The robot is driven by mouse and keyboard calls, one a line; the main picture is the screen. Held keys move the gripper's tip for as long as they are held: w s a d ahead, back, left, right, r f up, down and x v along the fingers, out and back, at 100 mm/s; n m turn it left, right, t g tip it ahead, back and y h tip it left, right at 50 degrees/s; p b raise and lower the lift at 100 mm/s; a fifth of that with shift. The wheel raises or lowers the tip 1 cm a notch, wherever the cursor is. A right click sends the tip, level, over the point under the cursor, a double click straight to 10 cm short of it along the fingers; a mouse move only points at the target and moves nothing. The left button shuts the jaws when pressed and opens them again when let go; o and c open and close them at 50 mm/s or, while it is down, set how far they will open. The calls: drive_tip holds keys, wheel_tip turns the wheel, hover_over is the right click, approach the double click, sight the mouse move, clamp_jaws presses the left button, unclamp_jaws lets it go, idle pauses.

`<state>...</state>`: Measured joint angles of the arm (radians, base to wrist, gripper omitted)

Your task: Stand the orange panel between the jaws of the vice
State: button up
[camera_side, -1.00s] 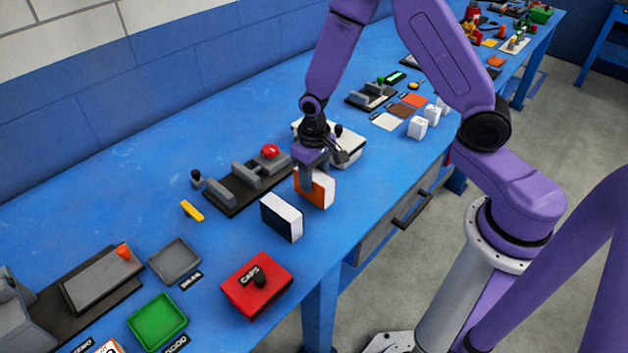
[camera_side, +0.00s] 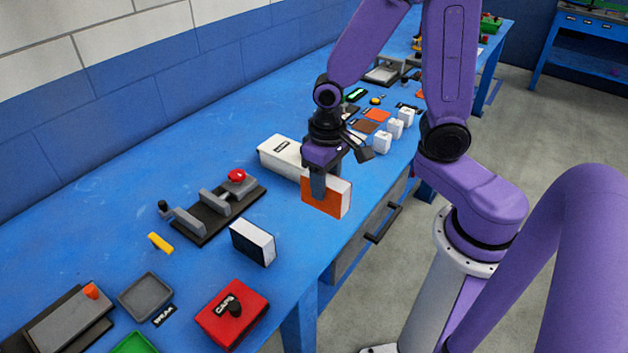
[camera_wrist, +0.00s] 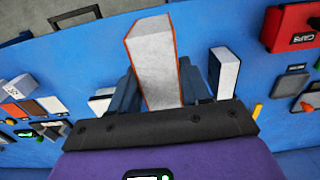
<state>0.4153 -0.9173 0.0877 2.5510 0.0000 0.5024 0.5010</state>
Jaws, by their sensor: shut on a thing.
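The orange panel (camera_side: 321,199), a thick block with orange faces and white edges, is upright in my gripper (camera_side: 318,188). It appears to be held above the table near the front edge. In the wrist view the panel (camera_wrist: 155,55) stands between both fingers of my gripper (camera_wrist: 158,88), its white edge toward the camera. The grey vice (camera_side: 213,206), on a dark base with a red knob, is to the left of the panel. Its jaws have an empty gap between them. I cannot make out the vice clearly in the wrist view.
A dark-and-white panel (camera_side: 253,242) stands between the vice and the red CAPS box (camera_side: 231,313). A white labelled box (camera_side: 280,158) is just behind my gripper. White blocks (camera_side: 395,130) stand further right. A yellow piece (camera_side: 160,242) lies left of the vice.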

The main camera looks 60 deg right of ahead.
sight(339, 183)
drive_tip(key=shift+s+d+r, duration=0.1)
drive_tip(key=shift+s+r, duration=0.25)
drive_tip(key=shift+s, duration=0.35)
drive_tip(key=shift+s+d+r, duration=0.1)
drive_tip(key=shift+s+r, duration=0.2)
drive_tip(key=shift+s, duration=0.4)
drive_tip(key=shift+w+a+r, duration=0.1)
drive_tip(key=shift+w+a, duration=0.15)
drive_tip(key=shift+w, duration=0.05)
drive_tip(key=w+a, duration=0.4)
drive_tip(key=w, duration=0.3)
drive_tip(key=w+a, duration=0.4)
drive_tip(key=w, duration=0.4)
drive_tip(key=w+a+f, duration=0.1)
drive_tip(key=w+a, duration=0.1)
drive_tip(key=w, duration=0.6)
drive_tip(key=w+a+f, duration=0.2)
drive_tip(key=w+a, duration=0.1)
drive_tip(key=w, duration=0.4)
drive_tip(key=shift+f, duration=2.15)
drive_tip(key=shift+f, duration=2.05)
drive_tip(key=o, duration=1.5)
drive_tip(key=shift+c, duration=0.2)
